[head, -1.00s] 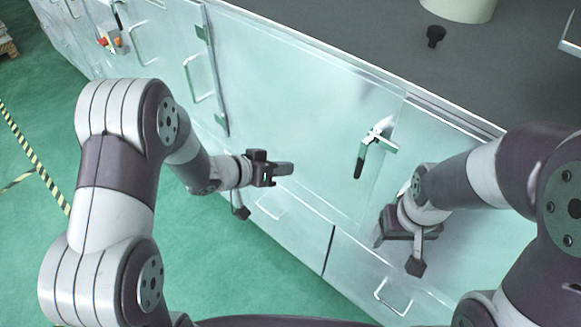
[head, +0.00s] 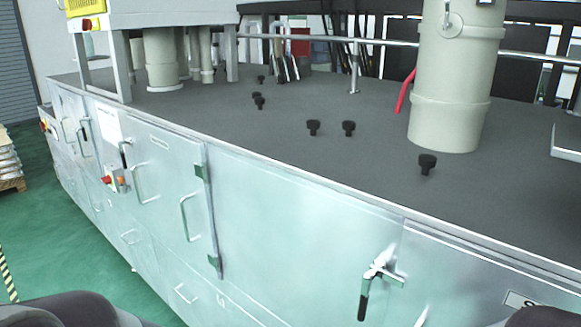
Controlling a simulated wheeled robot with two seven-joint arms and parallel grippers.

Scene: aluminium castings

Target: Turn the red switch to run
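A small red switch (head: 107,180) with an orange part beside it is on the front of the long metal cabinet (head: 290,210), left of the middle. A third small red and yellow fitting (head: 43,126) shows at the cabinet's far left end. I cannot tell which is the task's switch, and they are too small to read their settings. Neither gripper is in view. Only dark parts of my arms show at the bottom left and bottom right corners.
The cabinet's grey top carries a beige cylinder (head: 455,80) and several black knobs (head: 348,128). A lever handle (head: 379,277) and several bar handles (head: 188,218) stick out from its front. Green floor (head: 60,225) is clear at the left. A pallet stack (head: 10,165) stands at the far left.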

